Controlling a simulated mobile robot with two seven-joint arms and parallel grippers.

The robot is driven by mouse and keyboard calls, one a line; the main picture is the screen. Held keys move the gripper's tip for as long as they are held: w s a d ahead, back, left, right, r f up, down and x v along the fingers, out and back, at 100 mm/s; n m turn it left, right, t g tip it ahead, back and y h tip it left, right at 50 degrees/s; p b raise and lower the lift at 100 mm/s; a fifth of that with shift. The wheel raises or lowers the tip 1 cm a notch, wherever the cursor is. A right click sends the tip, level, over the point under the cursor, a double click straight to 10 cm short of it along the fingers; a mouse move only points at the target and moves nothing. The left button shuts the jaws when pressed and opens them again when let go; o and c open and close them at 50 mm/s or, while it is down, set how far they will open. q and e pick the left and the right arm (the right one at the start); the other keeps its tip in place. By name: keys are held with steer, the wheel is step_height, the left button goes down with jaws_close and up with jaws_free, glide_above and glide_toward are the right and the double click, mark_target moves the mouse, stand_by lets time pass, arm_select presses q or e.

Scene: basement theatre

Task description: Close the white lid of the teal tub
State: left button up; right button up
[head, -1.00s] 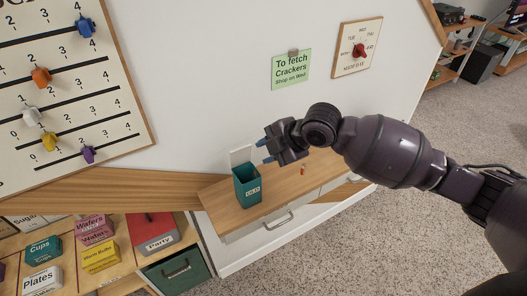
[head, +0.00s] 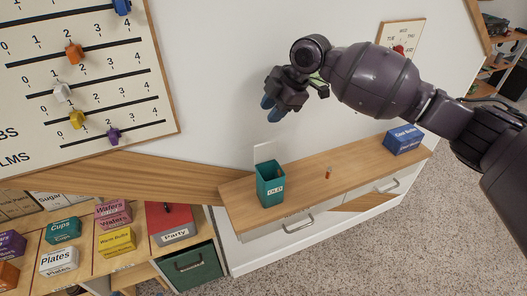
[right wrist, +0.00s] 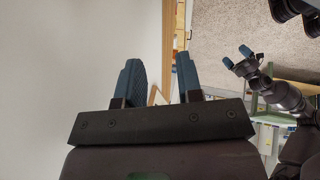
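The teal tub (head: 270,190) stands on the wooden ledge against the wall, with a label on its front. Its white lid (head: 267,150) is up, standing upright at the tub's back edge, and the tub's mouth is open. My right gripper (head: 269,108) is above the lid, apart from it, with blue fingertips pointing down. In the right wrist view my right gripper (right wrist: 160,80) has its fingers apart with nothing held between them. My left gripper (right wrist: 238,57) shows small in that view, its fingertips apart and empty; it is outside the head view.
A small red object (head: 328,173) and a blue box (head: 403,139) are on the wooden ledge (head: 300,188) right of the tub. Drawers are below. A shelf with several labelled boxes, including a red Party box (head: 168,222), is at lower left. The wall rises close behind.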

mark_target(267, 143)
steer(key=f, duration=0.4)
steer(key=s+a+f+g, duration=0.1)
steer(key=f, duration=0.2)
steer(key=a+f+g, duration=0.1)
steer(key=f, duration=0.3)
steer(key=shift+s+a+f+m+h, duration=0.15)
steer(key=shift+s+f+m+h, duration=0.15)
steer(key=shift+s, duration=0.1)
jaws_close()
